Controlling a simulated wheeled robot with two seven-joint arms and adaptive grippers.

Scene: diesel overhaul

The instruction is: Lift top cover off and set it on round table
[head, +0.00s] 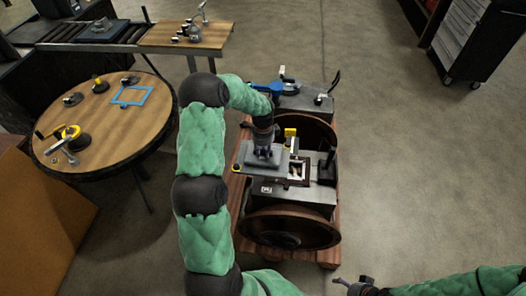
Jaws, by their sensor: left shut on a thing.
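The diesel engine (312,196) sits on a wooden skid, with a large dark flywheel on its near and far sides. My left gripper (262,147) points down over the engine and is shut on a grey flat piece, which looks like the top cover (263,159). The cover is just left of a square opening (298,171) in the engine's top. I cannot tell whether it still touches the engine. The round table (100,150) has a wooden top and stands at the left. My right gripper (356,288) is at the bottom edge, too small to read.
On the round table lie a blue square frame (130,96), a yellow-handled part (68,133) and several small parts; its front middle is bare. A wooden bench (190,38) stands behind. A drawer cabinet (468,40) is at top right. The floor right of the engine is clear.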

